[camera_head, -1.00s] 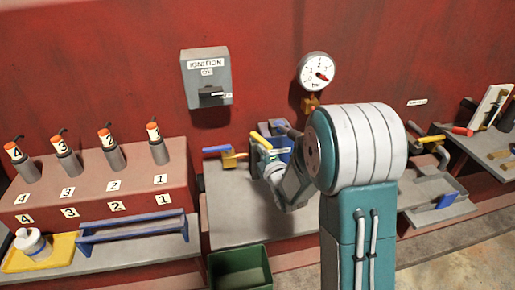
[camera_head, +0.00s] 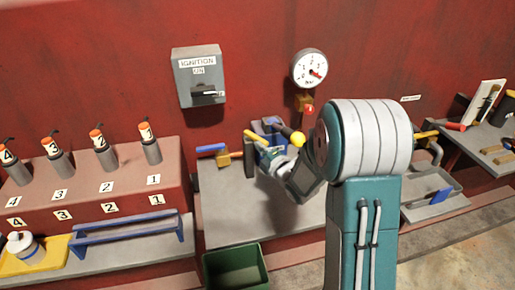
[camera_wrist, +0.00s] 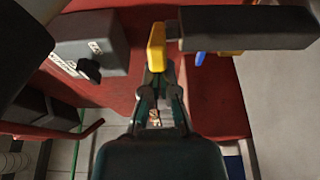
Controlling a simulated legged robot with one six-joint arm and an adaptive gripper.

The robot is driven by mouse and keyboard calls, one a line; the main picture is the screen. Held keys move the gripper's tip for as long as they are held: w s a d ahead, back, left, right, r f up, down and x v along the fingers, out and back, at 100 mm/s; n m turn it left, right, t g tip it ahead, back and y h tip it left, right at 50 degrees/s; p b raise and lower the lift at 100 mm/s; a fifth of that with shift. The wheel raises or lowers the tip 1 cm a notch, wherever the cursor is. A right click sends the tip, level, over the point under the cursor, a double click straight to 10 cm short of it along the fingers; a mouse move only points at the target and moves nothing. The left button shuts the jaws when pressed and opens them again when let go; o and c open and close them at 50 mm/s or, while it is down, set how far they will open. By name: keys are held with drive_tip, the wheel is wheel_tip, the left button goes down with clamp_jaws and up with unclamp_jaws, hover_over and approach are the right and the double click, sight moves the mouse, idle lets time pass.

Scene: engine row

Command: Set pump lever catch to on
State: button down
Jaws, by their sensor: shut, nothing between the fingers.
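My gripper (camera_head: 268,153) is in the middle of the head view, in front of a blue device (camera_head: 268,127) on the grey bench. A yellow bar (camera_head: 254,138) shows at its tips, and a yellow knob (camera_head: 298,138) stands just right of it. In the wrist view my gripper (camera_wrist: 157,82) is shut, with a yellow piece (camera_wrist: 156,45) right beyond its fingertips; I cannot tell whether they touch. A dark bar (camera_wrist: 250,28) runs to the right there. The pump lever catch and its setting cannot be made out; my arm hides part of this area.
The ignition box (camera_head: 199,77) and a gauge (camera_head: 308,68) are on the red wall. A green bin (camera_head: 235,268) stands below the bench (camera_head: 230,215). Orange-topped cylinders stand at left.

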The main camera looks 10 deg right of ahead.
drive_tip(key=w+d+n+g+y, duration=0.4)
drive_tip(key=d+n+g+y, duration=0.1)
drive_tip(key=n+g+y, duration=0.1)
drive_tip(key=shift+n+y, duration=0.5)
drive_tip(key=shift+y, duration=0.9)
drive_tip(key=shift+g, duration=0.3)
drive_tip(key=shift+a, duration=0.1)
